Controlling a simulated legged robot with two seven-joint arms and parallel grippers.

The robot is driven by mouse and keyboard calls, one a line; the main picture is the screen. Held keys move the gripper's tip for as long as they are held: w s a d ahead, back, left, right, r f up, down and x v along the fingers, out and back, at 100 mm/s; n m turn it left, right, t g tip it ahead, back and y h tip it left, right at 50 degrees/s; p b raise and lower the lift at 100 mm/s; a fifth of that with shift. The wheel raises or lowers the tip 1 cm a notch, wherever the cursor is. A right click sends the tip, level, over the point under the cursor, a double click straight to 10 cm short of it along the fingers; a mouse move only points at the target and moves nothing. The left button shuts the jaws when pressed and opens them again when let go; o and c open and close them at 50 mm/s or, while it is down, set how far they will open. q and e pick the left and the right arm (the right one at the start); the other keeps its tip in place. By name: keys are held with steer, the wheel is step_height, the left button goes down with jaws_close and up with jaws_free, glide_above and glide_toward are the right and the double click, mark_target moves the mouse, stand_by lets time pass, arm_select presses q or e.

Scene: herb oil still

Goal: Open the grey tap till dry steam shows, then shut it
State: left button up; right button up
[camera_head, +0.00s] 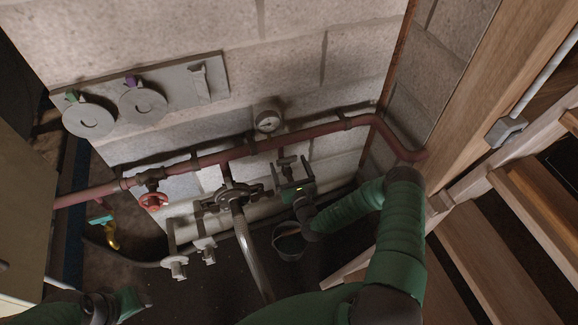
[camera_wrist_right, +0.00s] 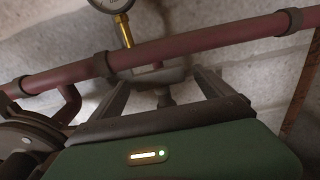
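The grey tap (camera_head: 286,161) sits on a short branch below the red pipe, under the round gauge (camera_head: 267,120). Its grey crossbar handle also shows in the right wrist view (camera_wrist_right: 160,76). My right gripper (camera_head: 290,176) is just in front of the tap. In the wrist view its fingers (camera_wrist_right: 165,88) are spread wide, one on each side of the tap, with gaps between. Whether either finger touches the handle cannot be told. No steam shows. My left gripper (camera_head: 132,301) is low at the bottom left, its fingers lost against the dark floor.
The red pipe (camera_head: 210,157) runs along the block wall. A red handwheel (camera_head: 153,201), a dark fitting with a braided hose (camera_head: 250,255) and pale taps (camera_head: 175,266) are to the left. A plate with two discs (camera_head: 143,101) hangs above. Wooden steps (camera_head: 510,250) fill the right.

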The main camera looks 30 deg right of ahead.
steer(key=shift+s+r, duration=0.1)
steer(key=shift+s+a, duration=0.1)
steer(key=shift+s, duration=0.15)
steer(key=p+v, duration=0.1)
steer(key=v, duration=1.5)
